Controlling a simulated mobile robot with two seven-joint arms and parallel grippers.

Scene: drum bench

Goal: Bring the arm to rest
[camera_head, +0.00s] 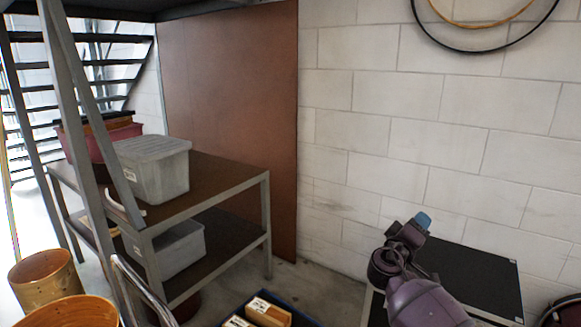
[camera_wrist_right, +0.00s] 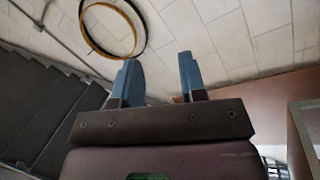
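My right arm is dark purple and rises from the bottom right of the head view. My right gripper (camera_head: 423,220) has blue fingers and points upward in front of the pale block wall. In the right wrist view my right gripper (camera_wrist_right: 160,62) has its two blue fingers clearly apart, with nothing between them. It is not touching anything that I can see. My left gripper and arm are not in view.
A black-topped table (camera_head: 475,275) stands behind my right arm. A two-shelf bench (camera_head: 215,190) at left bears a grey lidded bin (camera_head: 155,170). Wooden drum shells (camera_head: 45,285) stand lower left. A blue tray (camera_head: 230,307) is bottom centre. Hoops (camera_head: 466,50) hang on the wall.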

